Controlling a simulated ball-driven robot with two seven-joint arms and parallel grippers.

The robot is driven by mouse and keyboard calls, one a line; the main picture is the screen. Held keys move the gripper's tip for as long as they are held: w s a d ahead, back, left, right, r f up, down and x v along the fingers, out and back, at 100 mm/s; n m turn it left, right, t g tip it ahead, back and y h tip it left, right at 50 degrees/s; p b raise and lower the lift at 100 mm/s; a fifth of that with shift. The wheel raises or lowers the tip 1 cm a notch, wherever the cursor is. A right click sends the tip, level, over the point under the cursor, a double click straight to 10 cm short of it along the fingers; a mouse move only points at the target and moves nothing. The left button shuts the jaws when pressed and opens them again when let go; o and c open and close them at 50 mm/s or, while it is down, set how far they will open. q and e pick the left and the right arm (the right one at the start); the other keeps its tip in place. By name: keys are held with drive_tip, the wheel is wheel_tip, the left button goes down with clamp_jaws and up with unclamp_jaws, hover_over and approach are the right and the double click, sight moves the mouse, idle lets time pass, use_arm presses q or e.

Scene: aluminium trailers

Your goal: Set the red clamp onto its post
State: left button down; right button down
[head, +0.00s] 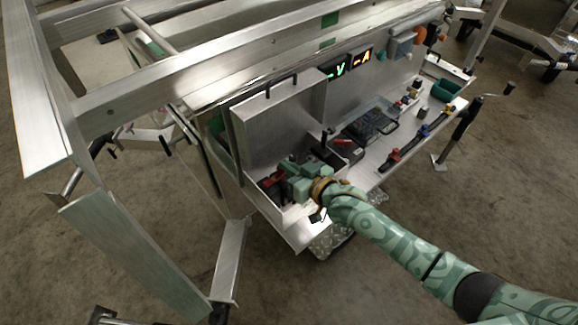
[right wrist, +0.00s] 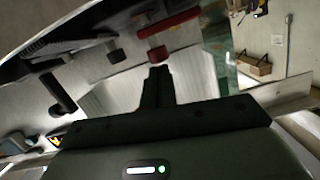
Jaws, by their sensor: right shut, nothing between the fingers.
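The red clamp (right wrist: 168,22) shows in the right wrist view as a red bar with a dark block (right wrist: 157,53) at its lower end, just beyond my fingertips. In the head view a red piece (head: 269,181), likely the same clamp, lies inside the open aluminium box. My right gripper (head: 284,179) reaches into this box beside the red piece. In the right wrist view its fingers (right wrist: 157,72) are together and hold nothing. I cannot tell the post apart from the dark parts, or whether the clamp sits on it. My left gripper is not in view.
The box's raised lid (head: 281,115) stands behind my gripper. Right of it, a black case (head: 368,124) and a rail with red and blue fittings (head: 415,138) sit on the shelf. A dark knob (right wrist: 58,100) shows left of my fingers in the wrist view.

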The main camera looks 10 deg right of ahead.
wheel_tip(320, 180, up, 5)
drive_tip(key=p, duration=0.5)
drive_tip(key=f+p+v, duration=0.1)
drive_tip(key=p+v, duration=0.1)
drive_tip(key=v, duration=0.8)
drive_tip(key=s+d+f+g+h, duration=0.1)
drive_tip(key=s+d+f+h, duration=0.15)
drive_tip(key=d+f, duration=0.4)
drive_tip(key=s+d+f+g+h, duration=0.2)
drive_tip(key=s+d+f, duration=0.1)
drive_tip(key=f, duration=0.6)
drive_tip(key=s+d+f+g+h, duration=0.1)
drive_tip(key=s+d+f+h, duration=0.2)
drive_tip(key=d+f, duration=0.35)
drive_tip(key=s+d+f+g+h, duration=0.1)
drive_tip(key=s+f+g, duration=0.1)
drive_tip(key=s+f, duration=0.5)
drive_tip(key=s+d+f+g+h, duration=0.1)
drive_tip(key=s+f+g, duration=0.1)
drive_tip(key=s+f, duration=0.5)
drive_tip(key=s+a+g, duration=0.1)
drive_tip(key=s+a, duration=0.1)
drive_tip(key=s, duration=0.8)
drive_tip(key=s+a+f+m+g, duration=0.1)
drive_tip(key=s+g, duration=0.1)
drive_tip(key=s, duration=0.9)
drive_tip(key=shift+s+a+f+m+g, duration=0.2)
drive_tip(key=shift+s+a+m+g, duration=0.1)
drive_tip(key=shift+a, duration=0.05)
